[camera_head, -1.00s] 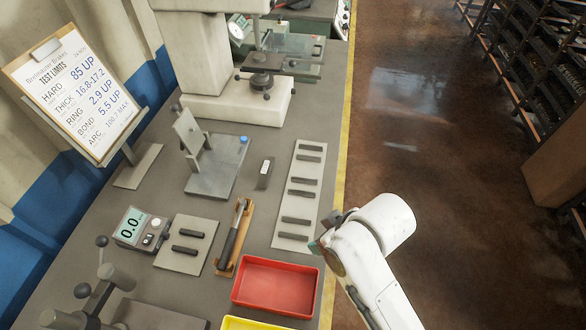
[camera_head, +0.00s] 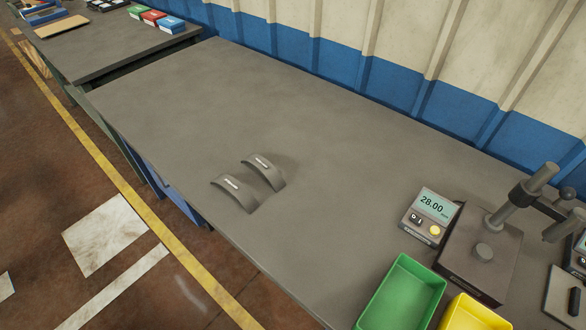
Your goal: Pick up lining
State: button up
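Two curved dark grey pieces that look like brake shoes, each with a small pale label, stand on the grey bench. One shoe (camera_head: 236,192) is nearer the front edge, and the other shoe (camera_head: 265,171) is just right of and behind it, a small gap apart. My gripper is not in view.
A green tray (camera_head: 367,324) and a partly cut-off yellow tray stand at the front right, both empty where visible. Behind them are a digital readout (camera_head: 430,214) showing 28.00 and a lever device (camera_head: 490,244). The bench's left and middle are largely clear. A second bench (camera_head: 110,52) stands beyond.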

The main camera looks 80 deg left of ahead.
aim_at(269, 170)
jog(key=k+u, duration=0.1)
jog(key=u, duration=0.85)
jog(key=k+u, duration=0.15)
jog(key=u, duration=0.3)
jog(key=i+j+u, duration=0.1)
jog(key=u, duration=0.2)
jog(key=i+u, duration=0.3)
jog(key=i, duration=0.05)
